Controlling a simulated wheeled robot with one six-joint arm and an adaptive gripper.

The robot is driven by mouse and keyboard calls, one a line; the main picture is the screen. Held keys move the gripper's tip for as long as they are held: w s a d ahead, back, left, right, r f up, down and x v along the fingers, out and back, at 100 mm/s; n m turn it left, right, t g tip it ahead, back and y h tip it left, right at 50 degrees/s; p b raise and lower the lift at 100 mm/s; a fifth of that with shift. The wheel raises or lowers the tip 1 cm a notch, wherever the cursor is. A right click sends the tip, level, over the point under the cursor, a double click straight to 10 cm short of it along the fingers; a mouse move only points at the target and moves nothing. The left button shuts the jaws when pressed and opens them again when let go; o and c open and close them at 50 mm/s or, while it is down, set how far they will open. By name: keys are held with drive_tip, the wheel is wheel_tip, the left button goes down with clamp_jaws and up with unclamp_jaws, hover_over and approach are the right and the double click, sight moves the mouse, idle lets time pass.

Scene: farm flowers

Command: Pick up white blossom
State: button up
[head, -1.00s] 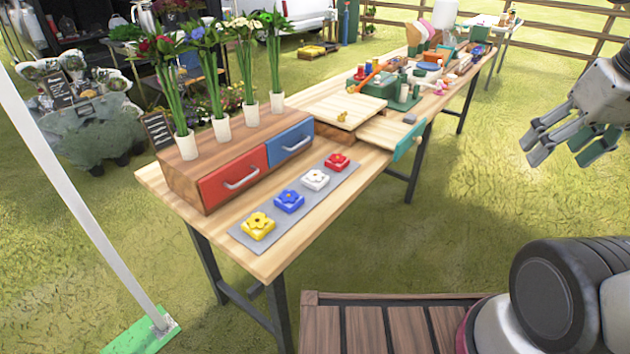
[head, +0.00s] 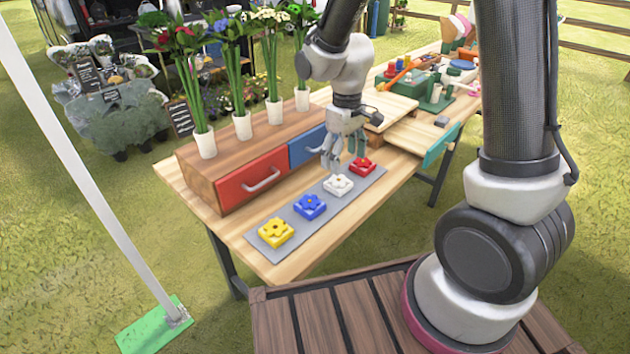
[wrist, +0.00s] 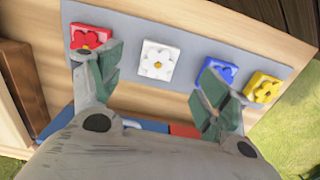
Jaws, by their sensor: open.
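The white blossom (head: 338,186) is a flat square tile with a raised flower and an orange centre. It lies on a grey strip (head: 279,219) on the wooden table, between the blue blossom (head: 310,206) and the red blossom (head: 362,167). My gripper (head: 344,157) is above the strip, just behind and over the white blossom. In the wrist view, the white blossom (wrist: 158,61) shows between the two open fingers, a little beyond the tips. My gripper (wrist: 155,85) is open and empty. The red blossom (wrist: 90,38) and blue blossom (wrist: 216,72) are partly hidden by the fingers.
The yellow blossom (head: 276,232) lies at the strip's near end. Behind the strip stands a wooden drawer box with a red drawer (head: 250,183) and a blue drawer (head: 307,146), with several vases on top. A wooden board (head: 385,109) lies to the right.

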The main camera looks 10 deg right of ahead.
sight(338, 182)
drive_tip(key=shift+w+a+f, duration=0.2)
drive_tip(key=shift+w, duration=0.2)
wheel_tip(338, 182, down, 8)
drive_tip(key=shift+a+r, duration=0.15)
drive_tip(key=shift+r, duration=0.1)
drive_tip(key=c, duration=1.1)
